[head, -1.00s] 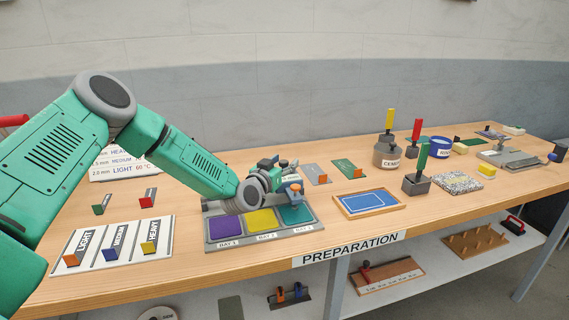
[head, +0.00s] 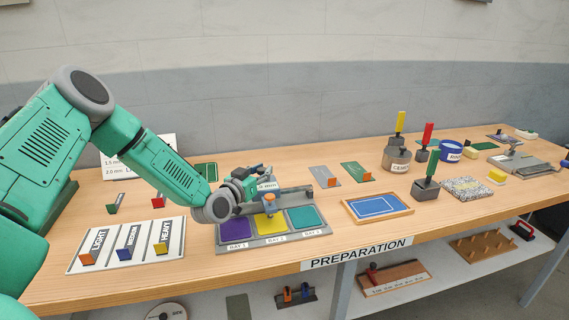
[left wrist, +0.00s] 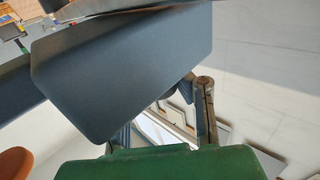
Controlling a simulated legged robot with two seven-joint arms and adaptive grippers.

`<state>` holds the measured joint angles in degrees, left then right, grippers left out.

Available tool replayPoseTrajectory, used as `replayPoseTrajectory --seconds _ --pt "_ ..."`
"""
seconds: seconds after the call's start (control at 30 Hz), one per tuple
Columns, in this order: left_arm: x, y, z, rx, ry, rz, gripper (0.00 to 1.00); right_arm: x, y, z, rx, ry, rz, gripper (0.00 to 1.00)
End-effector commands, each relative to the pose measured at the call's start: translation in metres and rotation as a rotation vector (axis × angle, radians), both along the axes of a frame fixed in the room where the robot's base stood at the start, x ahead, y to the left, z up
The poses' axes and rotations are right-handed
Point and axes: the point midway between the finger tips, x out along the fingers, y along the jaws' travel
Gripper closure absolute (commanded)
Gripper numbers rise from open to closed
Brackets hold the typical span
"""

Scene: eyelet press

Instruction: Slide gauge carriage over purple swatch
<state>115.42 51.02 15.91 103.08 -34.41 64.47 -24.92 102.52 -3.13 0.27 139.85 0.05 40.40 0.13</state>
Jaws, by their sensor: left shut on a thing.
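The swatch tray (head: 262,241) lies on the table with a purple swatch (head: 235,229) at left, a yellow swatch (head: 270,225) in the middle and a teal swatch (head: 306,217) at right. The gauge carriage (head: 267,198), with an orange part on it, stands above the yellow swatch on a grey rail (head: 299,190) along the tray's back. My left gripper (head: 250,187) is shut on the carriage; its fingertips are partly hidden. In the left wrist view, a large blue-grey plate (left wrist: 120,70) hides much of the grasp. My right gripper is not in view.
A weight board (head: 125,247) with coloured tabs lies left of the tray. A blue framed panel (head: 378,205) lies right of it. Stamps and a cement pot (head: 396,157) stand further right. The table's front edge runs just before the tray.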

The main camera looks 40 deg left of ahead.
Motion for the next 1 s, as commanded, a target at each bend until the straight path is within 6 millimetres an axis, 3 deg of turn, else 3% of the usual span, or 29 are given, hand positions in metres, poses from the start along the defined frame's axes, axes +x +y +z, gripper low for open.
replayPoseTrajectory --seconds 0.2,0.4,0.93,0.97,1.0 --pt "-0.041 0.036 0.007 -0.002 -0.005 0.003 1.00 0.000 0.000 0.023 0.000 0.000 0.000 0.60" --pt "-0.066 0.056 0.005 -0.001 -0.006 0.001 1.00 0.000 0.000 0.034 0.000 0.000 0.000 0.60" --pt "-0.079 0.068 0.003 0.000 -0.009 0.005 1.00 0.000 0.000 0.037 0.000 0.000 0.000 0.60" --pt "-0.079 0.069 0.003 0.000 -0.009 0.005 0.79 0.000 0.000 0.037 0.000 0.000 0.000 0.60" --pt "-0.079 0.069 0.003 -0.001 -0.009 0.005 0.65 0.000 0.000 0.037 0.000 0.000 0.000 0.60"
